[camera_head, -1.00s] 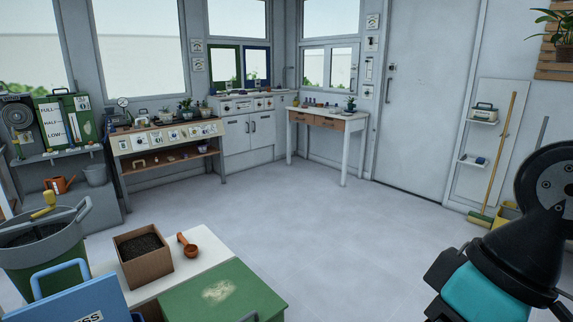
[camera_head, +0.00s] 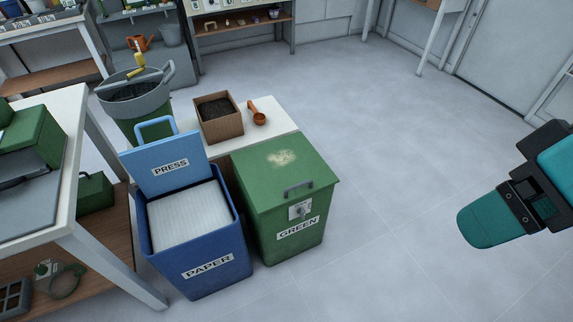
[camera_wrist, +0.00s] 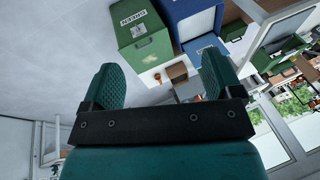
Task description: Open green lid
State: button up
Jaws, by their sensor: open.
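The green bin (camera_head: 290,226), labelled GREEN, stands on the floor right of the blue bin. Its green lid (camera_head: 284,180) lies shut on top, with a grey handle (camera_head: 298,188) near the front edge. A small metal fitting (camera_head: 300,210) sits on the front below the handle. My gripper (camera_head: 488,224) is to the right of the bin in the head view, apart from it. In the wrist view my gripper (camera_wrist: 161,62) is open and empty. The green bin (camera_wrist: 143,38) shows there upside down, beyond the fingers.
The blue PAPER bin (camera_head: 206,255) stands close at the left, its lid (camera_head: 166,166) raised and paper inside. Behind are a soil box (camera_head: 229,126), an orange scoop (camera_head: 257,117) and a grey-rimmed bucket (camera_head: 161,92). A workbench (camera_head: 98,228) is at left. Floor right of the green bin is clear.

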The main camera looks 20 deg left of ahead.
aim_at(276, 173)
jog(key=u, duration=0.05)
jog(key=k, duration=0.35)
jog(key=u, duration=0.3)
jog(key=i, duration=0.8)
jog(key=u, duration=0.4)
